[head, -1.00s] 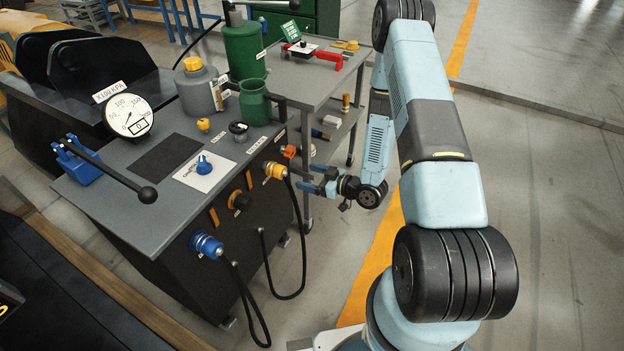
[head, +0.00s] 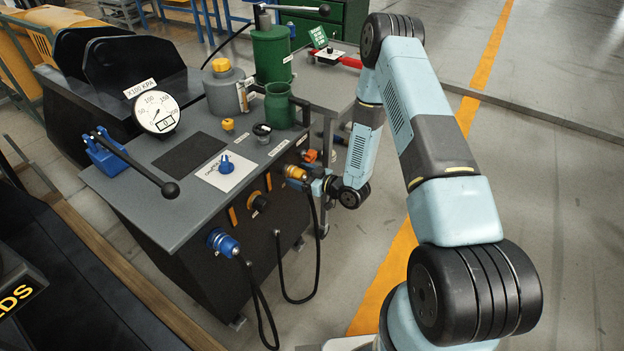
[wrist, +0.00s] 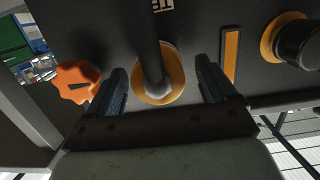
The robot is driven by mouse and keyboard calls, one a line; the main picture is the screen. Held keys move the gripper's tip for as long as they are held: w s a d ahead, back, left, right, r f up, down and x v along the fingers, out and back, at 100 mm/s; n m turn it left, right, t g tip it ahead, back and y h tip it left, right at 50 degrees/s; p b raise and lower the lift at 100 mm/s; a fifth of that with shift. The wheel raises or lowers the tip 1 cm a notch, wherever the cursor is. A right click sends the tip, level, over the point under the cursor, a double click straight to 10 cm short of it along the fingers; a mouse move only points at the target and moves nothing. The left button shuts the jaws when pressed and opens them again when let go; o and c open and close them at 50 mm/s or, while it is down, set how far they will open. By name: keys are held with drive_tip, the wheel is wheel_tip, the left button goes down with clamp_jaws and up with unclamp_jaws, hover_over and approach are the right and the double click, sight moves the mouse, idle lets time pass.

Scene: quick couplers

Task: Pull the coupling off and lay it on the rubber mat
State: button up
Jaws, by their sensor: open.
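The orange-yellow coupling (head: 296,173) sits on the bench's front panel with a black hose hanging from it. In the wrist view, its orange ring (wrist: 172,95) and grey middle show between my fingers. My gripper (head: 316,184) is at this coupling; in the wrist view my gripper (wrist: 160,80) is open, with one finger on each side. Whether the fingers touch it I cannot tell. A blue coupling (head: 222,243) with its own hose sits further left on the same panel. The dark rubber mat (head: 190,155) lies bare on the bench top.
An orange knob (wrist: 78,82) is close beside one finger. A black knob (wrist: 302,42) is on the other side. On the bench top stand a gauge (head: 156,112), a grey jug (head: 224,92), a green pot (head: 279,106) and a long black-handled lever (head: 145,170).

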sight(303, 178)
drive_tip(key=shift+x, duration=0.95)
drive_tip(key=shift+c, duration=0.3)
drive_tip(key=c, duration=1.2)
drive_tip(key=shift+o, duration=0.2)
drive_tip(key=shift+s+d, duration=0.15)
drive_tip(key=shift+f+v, duration=0.15)
drive_tip(key=shift+v, duration=0.8)
drive_tip(key=shift+f+v, duration=0.15)
drive_tip(key=shift+v, duration=0.8)
drive_tip(key=shift+d, duration=0.1)
drive_tip(key=shift+f+v, duration=0.15)
drive_tip(key=shift+v, duration=0.8)
drive_tip(key=shift+f+v, duration=0.15)
drive_tip(key=shift+v, duration=0.8)
